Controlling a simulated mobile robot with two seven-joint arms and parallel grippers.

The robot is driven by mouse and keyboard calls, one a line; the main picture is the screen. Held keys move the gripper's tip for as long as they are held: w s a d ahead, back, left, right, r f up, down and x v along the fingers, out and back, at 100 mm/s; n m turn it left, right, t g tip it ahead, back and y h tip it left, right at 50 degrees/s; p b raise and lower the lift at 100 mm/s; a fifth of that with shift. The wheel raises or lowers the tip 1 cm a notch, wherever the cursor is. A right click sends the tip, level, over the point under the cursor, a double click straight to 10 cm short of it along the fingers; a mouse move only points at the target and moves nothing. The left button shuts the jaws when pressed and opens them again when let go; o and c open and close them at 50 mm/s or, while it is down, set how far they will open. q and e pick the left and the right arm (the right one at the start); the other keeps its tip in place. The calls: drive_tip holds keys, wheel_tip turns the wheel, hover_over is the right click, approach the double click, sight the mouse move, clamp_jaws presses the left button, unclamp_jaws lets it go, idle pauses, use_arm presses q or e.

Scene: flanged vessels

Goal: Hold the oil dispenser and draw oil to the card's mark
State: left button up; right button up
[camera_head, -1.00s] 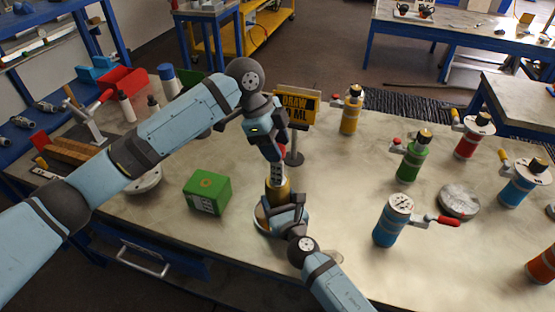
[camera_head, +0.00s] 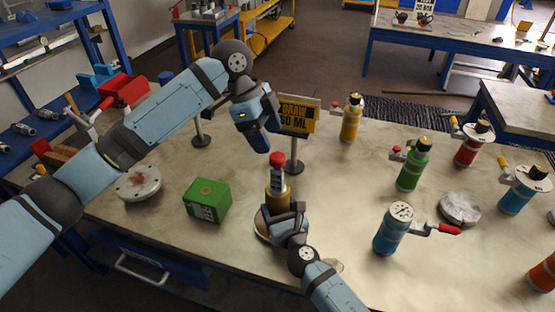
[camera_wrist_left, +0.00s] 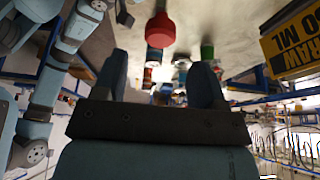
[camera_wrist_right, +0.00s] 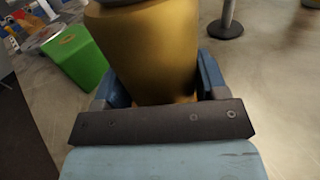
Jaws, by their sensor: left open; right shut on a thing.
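The oil dispenser (camera_head: 276,198) stands upright on the table, with a gold body, a grey marked neck and a red top (camera_head: 277,160). My right gripper (camera_head: 286,212) is shut around the gold body, which fills the right wrist view (camera_wrist_right: 155,50) between the fingers. My left gripper (camera_head: 262,143) is open and empty, above and slightly left of the red top, apart from it. The red top (camera_wrist_left: 160,30) shows beyond its fingers in the left wrist view. The card (camera_head: 298,115), yellow and black on a stand, reads DRAW 50 ML. The oil level inside the dispenser cannot be seen.
A green box (camera_head: 207,200) sits left of the dispenser, and a round flanged plate (camera_head: 138,184) farther left. A blue vessel (camera_head: 392,230) with a red-handled side arm stands to the right. Green (camera_head: 413,165) and yellow (camera_head: 351,119) vessels stand behind. Table between is clear.

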use_arm(q)
drive_tip(key=shift+a+r, duration=0.1)
drive_tip(key=shift+r, duration=0.15)
drive_tip(key=v, duration=1.2)
drive_tip(key=shift+r, duration=0.1)
use_arm(e)
drive_tip(key=o, duration=1.2)
drive_tip(key=shift+o, duration=0.2)
